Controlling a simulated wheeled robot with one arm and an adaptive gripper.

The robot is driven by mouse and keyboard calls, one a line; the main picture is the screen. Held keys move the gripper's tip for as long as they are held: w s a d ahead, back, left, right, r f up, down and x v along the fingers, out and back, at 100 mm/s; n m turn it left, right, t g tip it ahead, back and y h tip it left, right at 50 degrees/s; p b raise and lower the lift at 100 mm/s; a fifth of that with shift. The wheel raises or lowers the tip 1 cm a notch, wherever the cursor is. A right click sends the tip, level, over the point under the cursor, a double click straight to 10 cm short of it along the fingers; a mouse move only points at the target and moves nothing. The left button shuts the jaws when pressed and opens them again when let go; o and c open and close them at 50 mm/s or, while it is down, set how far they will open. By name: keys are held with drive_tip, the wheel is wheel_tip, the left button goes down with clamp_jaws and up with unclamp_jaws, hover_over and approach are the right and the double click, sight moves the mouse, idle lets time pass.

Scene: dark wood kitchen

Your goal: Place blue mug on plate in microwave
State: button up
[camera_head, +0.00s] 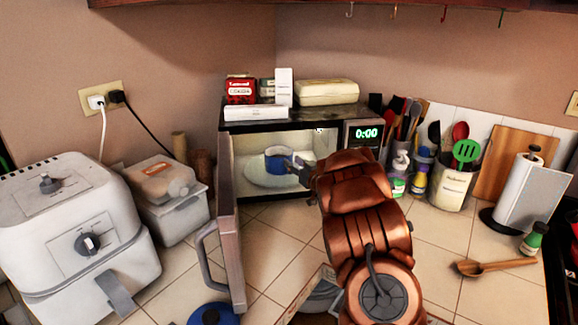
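The blue mug (277,161) is inside the open microwave (262,125), over the pale round plate (256,176). It looks upright, with a pale inside. I cannot tell whether its base touches the plate. My copper-coloured arm reaches in from the front right, and my gripper (296,163) is at the mug's right side. The gripper is small and partly hidden by my own wrist, so I cannot tell whether its fingers close on the mug.
The microwave door (230,232) stands open toward me on the left. Boxes (256,112) sit on the microwave. A white air fryer (75,225) is at left. Utensil holders (455,185), a paper towel roll (522,195) and a wooden spoon (490,267) are at right. A blue object (213,316) is at the bottom edge.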

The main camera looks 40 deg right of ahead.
drive_tip(key=s+b, duration=0.1)
drive_tip(key=s, duration=0.9)
drive_tip(key=shift+s+a+b, duration=0.15)
drive_tip(key=shift+a+b, duration=0.2)
drive_tip(key=shift+b, duration=0.05)
drive_tip(key=s+a+f+g, duration=0.1)
drive_tip(key=s+a+g, duration=0.3)
drive_tip(key=s+a, duration=0.3)
drive_tip(key=s+a+f+m+g+h, duration=0.1)
drive_tip(key=s+a+g, duration=0.4)
drive_tip(key=s+a, duration=0.2)
drive_tip(key=s+a+f+m+g+h, duration=0.1)
drive_tip(key=s+a+g, duration=0.4)
drive_tip(key=s+a, duration=0.2)
drive_tip(key=shift+a, duration=0.2)
drive_tip(key=s+a+n+g+y, duration=0.2)
drive_tip(key=s+a+g, duration=0.3)
drive_tip(key=s+a, duration=1)
drive_tip(key=s+y, duration=0.1)
drive_tip(key=s, duration=0.3)
drive_tip(key=shift+a+f+n+g, duration=0.25)
drive_tip(key=shift+f+n+g, duration=0.05)
drive_tip(key=shift+f+g, duration=0.1)
drive_tip(key=shift+r, duration=0.15)
